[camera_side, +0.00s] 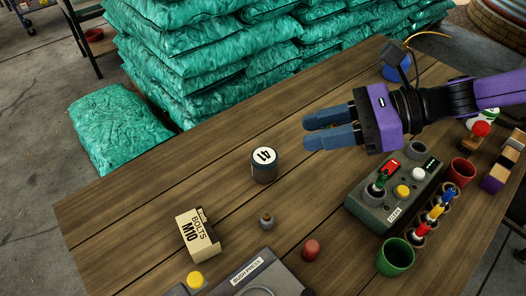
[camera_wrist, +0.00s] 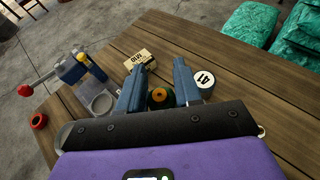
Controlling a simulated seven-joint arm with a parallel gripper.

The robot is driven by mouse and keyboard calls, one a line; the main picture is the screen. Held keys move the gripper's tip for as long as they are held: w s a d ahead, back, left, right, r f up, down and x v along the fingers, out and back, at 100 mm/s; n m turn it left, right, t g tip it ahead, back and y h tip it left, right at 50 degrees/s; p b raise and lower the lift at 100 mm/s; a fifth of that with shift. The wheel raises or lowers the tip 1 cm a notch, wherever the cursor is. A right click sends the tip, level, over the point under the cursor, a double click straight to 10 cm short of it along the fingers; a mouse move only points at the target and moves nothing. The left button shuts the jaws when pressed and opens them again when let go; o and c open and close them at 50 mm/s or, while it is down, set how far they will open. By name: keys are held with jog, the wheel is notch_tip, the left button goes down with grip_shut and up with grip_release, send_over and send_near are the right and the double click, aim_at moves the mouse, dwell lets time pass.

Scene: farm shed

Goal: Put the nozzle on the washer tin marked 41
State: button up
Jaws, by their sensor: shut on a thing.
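The washer tin (camera_side: 264,166) is a dark round tin with a white top marked 41. It stands upright on the wooden table, and its marked top also shows in the wrist view (camera_wrist: 205,78), just right of the fingers. My gripper (camera_side: 318,131) is above the table, to the right of the tin and higher, with its blue fingers pointing left.
A control box (camera_side: 372,208) and a green cup (camera_side: 395,257) are at right. Table left of the tin is clear.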

jog(key=w+a+f, duration=0.4)
jog(key=w+a, duration=0.1)
jog(key=a, duration=0.2)
send_over(257, 155)
notch_tip(257, 155, down, 5)
jog(key=shift+s+d+f, duration=0.1)
jog(key=shift+s, duration=0.05)
jog(key=shift+a+f, duration=0.2)
jog(key=shift+f, duration=1.65)
jog(key=shift+f, duration=0.15)
jog(key=o, duration=1)
jog(key=shift+w+d+r, duration=0.1)
jog(key=shift+w+r, duration=0.1)
jog(key=shift+r, duration=0.05)
jog(key=v, duration=1.1)
jog(key=shift+d, duration=0.4)
